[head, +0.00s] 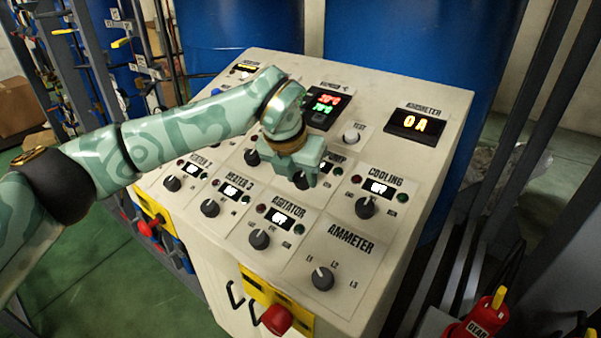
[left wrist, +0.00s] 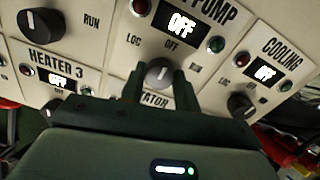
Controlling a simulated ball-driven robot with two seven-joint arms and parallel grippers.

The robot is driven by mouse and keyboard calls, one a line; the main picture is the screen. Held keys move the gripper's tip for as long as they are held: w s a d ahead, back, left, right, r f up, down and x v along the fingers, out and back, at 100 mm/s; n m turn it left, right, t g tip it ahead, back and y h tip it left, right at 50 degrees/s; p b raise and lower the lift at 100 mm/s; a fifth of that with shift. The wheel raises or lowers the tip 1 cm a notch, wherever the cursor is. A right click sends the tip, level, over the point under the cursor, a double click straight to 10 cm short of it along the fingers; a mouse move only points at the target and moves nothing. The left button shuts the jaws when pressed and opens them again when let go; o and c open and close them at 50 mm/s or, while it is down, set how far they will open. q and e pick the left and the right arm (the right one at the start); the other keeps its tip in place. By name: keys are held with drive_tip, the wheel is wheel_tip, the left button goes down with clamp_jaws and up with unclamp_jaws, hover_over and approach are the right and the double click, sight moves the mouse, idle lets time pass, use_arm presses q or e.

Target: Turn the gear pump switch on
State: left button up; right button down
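The gear pump switch is a dark round knob (left wrist: 158,73) under a label of which "PUMP" (left wrist: 216,10) can be read. Its display (left wrist: 181,23) reads OFF, with a red lamp and a green lamp (left wrist: 216,45) beside it. My left gripper (left wrist: 158,88) is at this knob, with one finger on each side of it. The fingers look spread, with small gaps to the knob; contact is not clear. In the head view my left gripper (head: 302,182) covers most of the pump section and the knob shows between the fingertips. My right gripper is in neither view.
Similar knobs sit close around: cooling (head: 365,207), agitator (head: 259,239), heater 3 (head: 210,208) and ammeter (head: 322,278). A red emergency button (head: 277,319) is on the cabinet's front. Blue drums (head: 410,50) stand behind the sloping panel (head: 395,250).

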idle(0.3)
use_arm(q)
drive_tip(key=shift+m, duration=0.4)
drive_tip(key=m, duration=0.5)
drive_tip(key=shift+m+b, duration=0.3)
drive_tip(key=m, duration=0.5)
drive_tip(key=shift+r+m+h, duration=0.1)
drive_tip(key=shift+m+h, duration=0.2)
drive_tip(key=o, duration=1)
drive_tip(key=shift+c, duration=0.2)
drive_tip(key=v, duration=1.6)
drive_tip(key=shift+b, duration=0.35)
drive_tip(key=shift+a, duration=0.1)
